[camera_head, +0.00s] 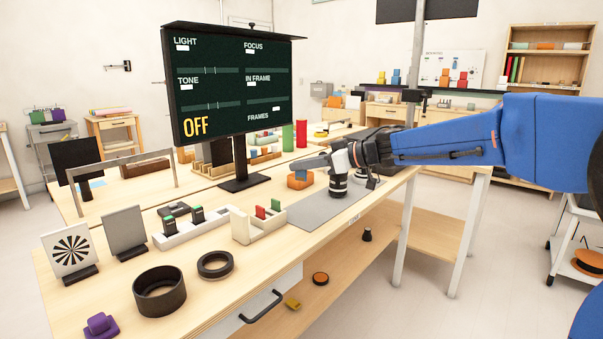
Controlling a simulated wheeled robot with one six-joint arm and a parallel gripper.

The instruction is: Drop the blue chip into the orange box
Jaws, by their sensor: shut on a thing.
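My gripper (300,165) reaches in from the right, low over the grey mat. Its fingertips are just above a small orange box (299,183) near the mat's far left end. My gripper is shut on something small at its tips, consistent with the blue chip. The chip itself is too small and too covered to make out clearly. I cannot tell whether the fingers touch the box.
A black-and-white cylinder (338,187) stands on the grey mat (312,209), close under my gripper. A monitor (235,85) on a stand (241,184) rises to the left. A cream holder (245,231) and black rings (160,293) occupy the near table.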

